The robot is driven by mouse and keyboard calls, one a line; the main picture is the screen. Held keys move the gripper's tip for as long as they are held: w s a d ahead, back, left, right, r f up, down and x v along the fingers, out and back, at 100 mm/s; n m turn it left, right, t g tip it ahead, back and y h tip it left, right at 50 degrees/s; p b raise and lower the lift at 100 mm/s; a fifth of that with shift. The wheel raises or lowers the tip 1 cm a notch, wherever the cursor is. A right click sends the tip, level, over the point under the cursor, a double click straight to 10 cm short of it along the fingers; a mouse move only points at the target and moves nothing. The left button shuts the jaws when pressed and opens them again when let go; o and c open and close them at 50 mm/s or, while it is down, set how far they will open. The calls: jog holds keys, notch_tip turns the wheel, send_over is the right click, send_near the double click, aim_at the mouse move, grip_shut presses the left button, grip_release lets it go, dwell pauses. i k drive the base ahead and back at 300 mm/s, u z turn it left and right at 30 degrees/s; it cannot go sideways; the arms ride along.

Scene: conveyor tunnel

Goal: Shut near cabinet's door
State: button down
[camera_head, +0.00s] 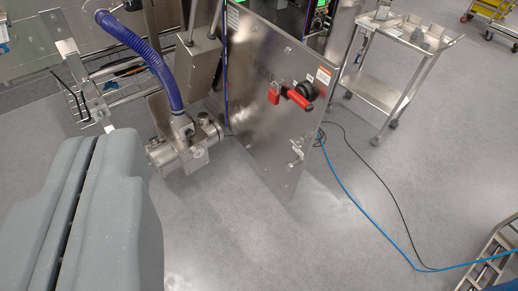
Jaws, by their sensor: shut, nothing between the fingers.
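The near cabinet's door (258,90) is a brushed steel panel in the upper middle, standing upright and angled to my view. A red handle (297,99) beside a black round knob and a red padlock (274,93) are on its right half. A small metal latch (296,152) is lower down. The dark cabinet interior (288,17) shows past its top edge, so the door looks open. How far it is open is hard to tell. My gripper (103,140), grey and blocky, is at lower left, shut and empty, apart from the door.
A purple hose (150,55) runs to a steel motor unit (186,147) left of the door. A steel trolley (385,75) stands at upper right. Blue and black cables (352,196) lie on the floor. A ladder-like step (490,255) is at lower right. The grey floor in the lower middle is clear.

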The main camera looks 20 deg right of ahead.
aim_at(259, 53)
jog(key=u, duration=0.1)
jog(key=i, duration=1)
jog(key=z, duration=0.1)
